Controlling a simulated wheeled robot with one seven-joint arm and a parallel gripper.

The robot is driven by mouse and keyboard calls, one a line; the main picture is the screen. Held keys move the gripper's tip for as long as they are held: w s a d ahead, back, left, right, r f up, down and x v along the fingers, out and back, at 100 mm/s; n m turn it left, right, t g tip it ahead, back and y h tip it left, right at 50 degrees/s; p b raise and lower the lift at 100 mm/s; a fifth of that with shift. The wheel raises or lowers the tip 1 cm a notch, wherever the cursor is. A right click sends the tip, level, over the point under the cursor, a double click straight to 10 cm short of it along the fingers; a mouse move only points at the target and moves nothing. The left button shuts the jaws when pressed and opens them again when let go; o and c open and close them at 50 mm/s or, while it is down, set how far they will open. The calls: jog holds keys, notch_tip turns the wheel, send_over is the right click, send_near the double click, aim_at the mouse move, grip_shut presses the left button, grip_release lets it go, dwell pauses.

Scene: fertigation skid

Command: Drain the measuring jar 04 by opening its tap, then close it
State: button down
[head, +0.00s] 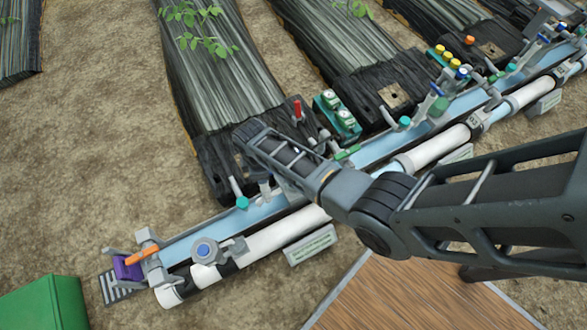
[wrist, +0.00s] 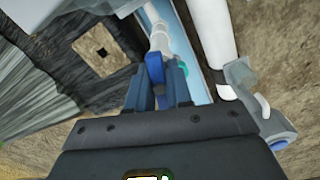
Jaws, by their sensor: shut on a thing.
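In the wrist view my gripper (wrist: 156,80) is shut on a blue tap handle (wrist: 154,64), with one dark finger on each side of it. A pale, whitish jar-like body (wrist: 160,35) stands right behind the handle. No number is readable on it, so I cannot tell from the picture that it is jar 04. Its liquid level and whether the tap is open or closed cannot be made out. In the head view my arm covers the gripper and most of the tap it holds.
A light blue channel (head: 190,240) and a white pipe (head: 285,232) run along the skid. A teal knob (head: 243,203) sits close by. Other blue-handled taps (head: 436,90), a green double-gauge unit (head: 337,116), a red lever (head: 298,109) and an orange-handled valve (head: 143,253) stand along it. A green box (head: 45,305) is at lower left.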

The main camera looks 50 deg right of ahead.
jog(key=m, duration=0.3)
jog(key=shift+a+m, duration=0.15)
jog(key=shift+m, duration=0.25)
jog(key=m, duration=0.3)
jog(key=shift+m+p, duration=0.3)
jog(key=shift+p, duration=0.1)
jog(key=m, duration=0.7)
jog(key=shift+p, duration=0.3)
jog(key=c, duration=1)
grip_release()
jog(key=shift+r, duration=0.1)
notch_tip(320, 180, up, 10)
jog(key=p, duration=1)
